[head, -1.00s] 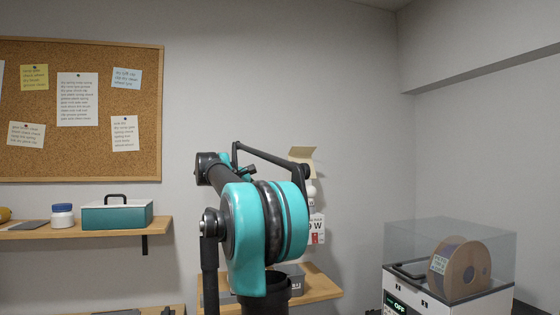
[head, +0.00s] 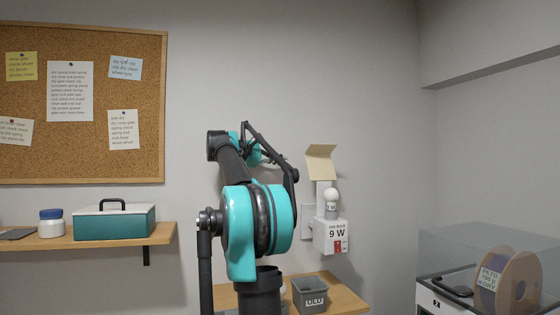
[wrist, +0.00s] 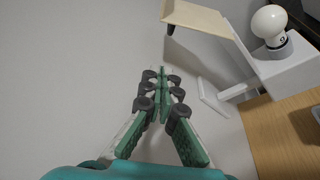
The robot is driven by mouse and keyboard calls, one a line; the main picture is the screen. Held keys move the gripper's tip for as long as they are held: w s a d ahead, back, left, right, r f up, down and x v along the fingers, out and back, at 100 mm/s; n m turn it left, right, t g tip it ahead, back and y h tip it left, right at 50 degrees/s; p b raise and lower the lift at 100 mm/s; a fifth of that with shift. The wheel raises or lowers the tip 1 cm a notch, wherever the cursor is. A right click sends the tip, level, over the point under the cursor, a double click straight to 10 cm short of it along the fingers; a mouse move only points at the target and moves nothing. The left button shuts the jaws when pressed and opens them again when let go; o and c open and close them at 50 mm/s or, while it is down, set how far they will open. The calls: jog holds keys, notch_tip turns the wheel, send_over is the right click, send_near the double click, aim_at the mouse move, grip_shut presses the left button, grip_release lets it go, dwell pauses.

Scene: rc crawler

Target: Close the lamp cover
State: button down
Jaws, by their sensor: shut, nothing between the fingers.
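The lamp cover (head: 320,162) is a beige flap standing raised and tilted above the lamp on the wall. A round white bulb (head: 331,195) stands upright in a socket on the white lamp housing (head: 320,236), marked 9 W. The wrist view shows the cover (wrist: 198,17) at the top, with the bulb (wrist: 269,22) to its right. My gripper (wrist: 160,72) is shut and empty, left of the housing and below the cover in that view, apart from both. In the head view my arm partly hides the gripper.
A wooden shelf (head: 345,301) below the lamp holds a grey bin (head: 311,296) labelled OLD. At right is a clear-topped machine with a filament spool (head: 507,281). A left shelf holds a teal box (head: 115,221). The wall around the lamp is mostly bare.

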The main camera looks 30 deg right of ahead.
jog(key=d, duration=0.4)
jog(key=d+f, duration=0.1)
jog(key=d, duration=0.2)
jog(key=shift+w+f, duration=0.1)
jog(key=shift+w, duration=0.05)
jog(key=shift+s, duration=0.25)
jog(key=shift+s+a+r, duration=0.2)
jog(key=shift+s+r, duration=0.3)
jog(key=shift+s, duration=0.2)
jog(key=shift+s+a+r, duration=0.15)
jog(key=shift+s+r, duration=0.35)
jog(key=shift+s, duration=0.2)
